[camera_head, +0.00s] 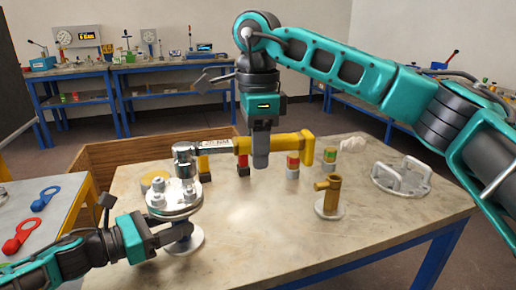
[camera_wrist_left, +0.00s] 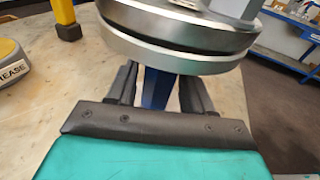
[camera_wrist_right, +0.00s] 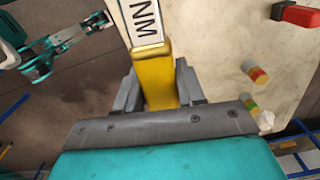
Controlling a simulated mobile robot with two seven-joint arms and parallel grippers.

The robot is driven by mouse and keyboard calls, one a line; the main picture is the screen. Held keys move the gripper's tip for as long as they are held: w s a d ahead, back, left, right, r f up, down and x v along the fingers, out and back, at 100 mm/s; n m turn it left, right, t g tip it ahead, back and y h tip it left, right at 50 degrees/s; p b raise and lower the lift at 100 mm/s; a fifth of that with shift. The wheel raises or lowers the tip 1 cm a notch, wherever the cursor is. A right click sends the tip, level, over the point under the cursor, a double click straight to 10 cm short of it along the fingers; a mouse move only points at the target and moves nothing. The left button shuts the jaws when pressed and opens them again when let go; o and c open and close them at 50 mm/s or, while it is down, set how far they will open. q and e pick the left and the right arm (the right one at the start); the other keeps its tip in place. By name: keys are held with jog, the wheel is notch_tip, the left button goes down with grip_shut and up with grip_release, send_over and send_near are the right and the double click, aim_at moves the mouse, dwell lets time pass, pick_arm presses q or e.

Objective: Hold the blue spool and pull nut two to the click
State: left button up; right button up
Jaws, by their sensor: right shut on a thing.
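The flanged spool stands on a round base at the table's left front, its round silver flange (camera_head: 174,205) carrying several nuts on top. Its blue neck (camera_wrist_left: 158,88) shows under the flange in the left wrist view. My left gripper (camera_head: 160,236) is at the neck; its fingers are open on either side of the neck with narrow gaps. A torque wrench has a silver head (camera_head: 184,155) over a nut at the flange's back, a labelled shaft (camera_head: 217,145) and a yellow handle (camera_wrist_right: 155,75). My right gripper (camera_head: 261,152) is shut on the handle. Which nut is number two cannot be told.
A brass elbow fitting (camera_head: 328,196) on a round base stands at the table's middle right. A silver plate with handles (camera_head: 402,178) lies further right. Small banded cylinders (camera_head: 293,165) stand behind. A grease tin (camera_wrist_left: 10,60) is near the spool. The table's front middle is clear.

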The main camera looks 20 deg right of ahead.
pick_arm(q)
jog(key=shift+o, duration=1.3)
jog(key=v, duration=1.2)
